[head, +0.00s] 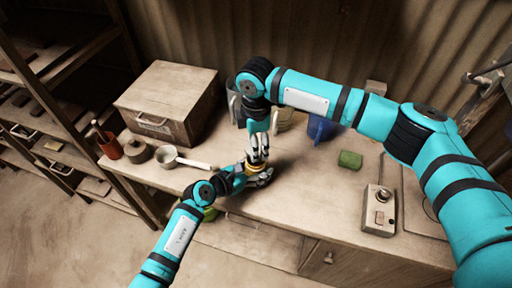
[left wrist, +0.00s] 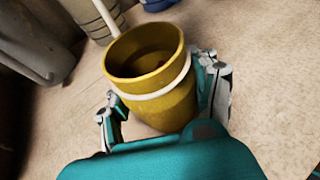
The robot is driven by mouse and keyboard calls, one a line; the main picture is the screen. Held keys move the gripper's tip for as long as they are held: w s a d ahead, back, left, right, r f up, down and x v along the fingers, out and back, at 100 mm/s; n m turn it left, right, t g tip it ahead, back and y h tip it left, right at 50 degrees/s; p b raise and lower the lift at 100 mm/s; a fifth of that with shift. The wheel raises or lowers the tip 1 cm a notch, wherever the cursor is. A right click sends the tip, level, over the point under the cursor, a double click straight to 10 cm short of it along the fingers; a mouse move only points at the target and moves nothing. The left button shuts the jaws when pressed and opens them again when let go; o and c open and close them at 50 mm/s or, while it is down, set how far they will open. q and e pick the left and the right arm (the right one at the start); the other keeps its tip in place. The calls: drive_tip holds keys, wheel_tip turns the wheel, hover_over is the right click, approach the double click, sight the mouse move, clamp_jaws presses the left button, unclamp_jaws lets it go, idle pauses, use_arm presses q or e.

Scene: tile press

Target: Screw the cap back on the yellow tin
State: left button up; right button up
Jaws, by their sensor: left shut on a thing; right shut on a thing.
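The yellow tin (left wrist: 160,95) fills the middle of the left wrist view, with a pale band round it. Its mouth is uncovered and dark inside. In the head view only a small yellow part (head: 254,168) shows between my grippers. My left gripper (head: 262,178) is shut on the tin, with fingers on both sides of it in the left wrist view (left wrist: 160,103). My right gripper (head: 257,154) points down just above the tin. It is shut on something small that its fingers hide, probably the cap. I see no cap elsewhere.
A blue mug (head: 319,129) and a green block (head: 350,160) are at right. A switch box (head: 379,214) stands farther right. The front middle-right bench is clear.

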sight(256, 168)
drive_tip(key=shift+f, duration=1.1)
drive_tip(key=shift+f, duration=0.9)
drive_tip(key=shift+f, duration=0.6)
